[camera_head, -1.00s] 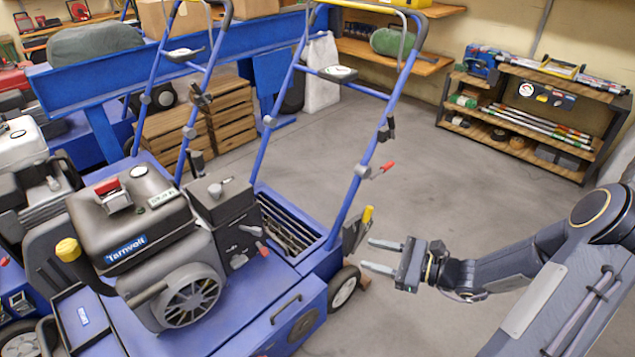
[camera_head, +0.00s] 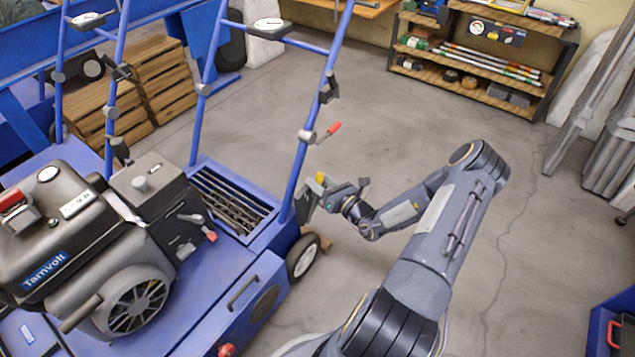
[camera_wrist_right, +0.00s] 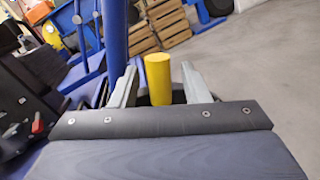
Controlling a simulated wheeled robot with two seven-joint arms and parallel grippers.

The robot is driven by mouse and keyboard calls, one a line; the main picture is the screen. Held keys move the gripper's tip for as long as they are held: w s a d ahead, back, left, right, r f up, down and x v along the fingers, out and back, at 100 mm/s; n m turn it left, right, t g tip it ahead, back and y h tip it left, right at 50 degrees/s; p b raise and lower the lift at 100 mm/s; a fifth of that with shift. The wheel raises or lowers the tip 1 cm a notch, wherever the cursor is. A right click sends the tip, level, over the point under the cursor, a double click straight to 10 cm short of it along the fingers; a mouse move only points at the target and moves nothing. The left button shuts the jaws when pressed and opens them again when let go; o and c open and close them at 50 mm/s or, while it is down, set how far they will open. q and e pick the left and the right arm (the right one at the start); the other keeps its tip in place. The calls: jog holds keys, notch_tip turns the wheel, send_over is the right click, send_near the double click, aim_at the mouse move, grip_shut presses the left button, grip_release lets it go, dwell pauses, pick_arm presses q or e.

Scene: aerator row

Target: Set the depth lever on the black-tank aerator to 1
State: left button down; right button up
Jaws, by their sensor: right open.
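The black-tank aerator stands at left, with a dark tank (camera_head: 40,240) labelled Tarnvolt on a blue deck. Its yellow-tipped depth lever (camera_head: 320,177) sits at the rear corner, by the foot of the blue handlebar. My right gripper (camera_head: 338,192) is at this lever. In the right wrist view the yellow grip (camera_wrist_right: 158,80) stands between the two open fingers, with a gap visible at least on the right side. The depth marks and the lever's setting cannot be read. My left gripper is not in view.
A red-tipped lever (camera_head: 328,132) is on the handlebar above my gripper, and a red-ended control (camera_head: 210,236) is on the engine. A wheel (camera_head: 303,257) is just below. Wooden crates (camera_head: 150,90) and a shelf (camera_head: 480,60) stand behind.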

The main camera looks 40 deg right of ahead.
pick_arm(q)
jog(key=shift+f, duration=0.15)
pick_arm(e)
jog(key=shift+w, duration=0.45)
grip_shut()
